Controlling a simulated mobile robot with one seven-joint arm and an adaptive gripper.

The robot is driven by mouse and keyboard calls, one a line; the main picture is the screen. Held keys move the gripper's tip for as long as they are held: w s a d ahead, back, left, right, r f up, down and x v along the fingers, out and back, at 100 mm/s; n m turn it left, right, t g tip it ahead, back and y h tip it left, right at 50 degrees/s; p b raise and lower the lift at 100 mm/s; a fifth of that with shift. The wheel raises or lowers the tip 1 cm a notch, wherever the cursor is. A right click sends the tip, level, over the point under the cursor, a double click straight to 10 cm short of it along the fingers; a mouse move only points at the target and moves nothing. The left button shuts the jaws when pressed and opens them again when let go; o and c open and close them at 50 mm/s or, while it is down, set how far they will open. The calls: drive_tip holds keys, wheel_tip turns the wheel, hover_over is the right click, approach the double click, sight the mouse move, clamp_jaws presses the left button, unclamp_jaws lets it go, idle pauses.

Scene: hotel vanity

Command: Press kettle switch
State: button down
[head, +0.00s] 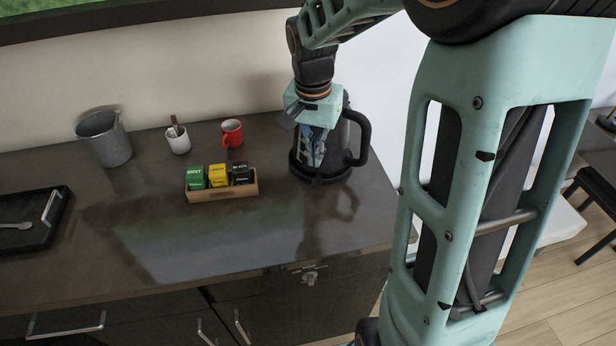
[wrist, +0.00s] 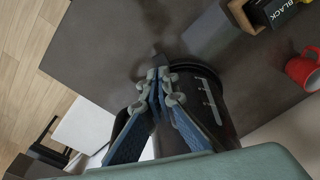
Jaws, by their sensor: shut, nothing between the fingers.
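The dark kettle (head: 338,153) stands upright on the counter at the back, with its black handle (head: 364,140) facing right. Its side with pale level marks shows in the wrist view (wrist: 216,108). My gripper (head: 314,162) points down in front of the kettle and hides part of its body. In the wrist view my gripper (wrist: 158,76) has its fingertips together and empty, close to the kettle's base rim. A small dark tab (wrist: 158,58) sits just beyond the fingertips and may be the switch. I cannot tell whether the fingertips touch it.
A wooden box (head: 222,194) of tea packets stands left of the kettle. A red mug (head: 232,133), a white cup (head: 178,140) and a grey bucket (head: 104,139) stand behind and left. A black tray (head: 38,236) lies far left. The counter front is clear.

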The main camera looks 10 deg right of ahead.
sight(316, 185)
idle(0.3)
drive_tip(key=shift+w+d+f+b, duration=0.1)
drive_tip(key=shift+w+f+b, duration=0.05)
drive_tip(key=shift+f+b, duration=1.35)
drive_tip(key=shift+w+d+f+b, duration=0.15)
drive_tip(key=shift+f+b, duration=0.8)
drive_tip(key=shift+f, duration=1.05)
drive_tip(key=shift+f+b, duration=0.9)
drive_tip(key=shift+f, duration=0.2)
drive_tip(key=shift+r, duration=0.15)
drive_tip(key=shift+s+a+r, duration=0.3)
drive_tip(key=shift+s+a, duration=0.15)
drive_tip(key=shift+s, duration=0.25)
drive_tip(key=shift+s+a+r, duration=0.25)
drive_tip(key=shift+s+a, duration=0.15)
drive_tip(key=shift+s, duration=0.25)
drive_tip(key=shift+w+f, duration=0.1)
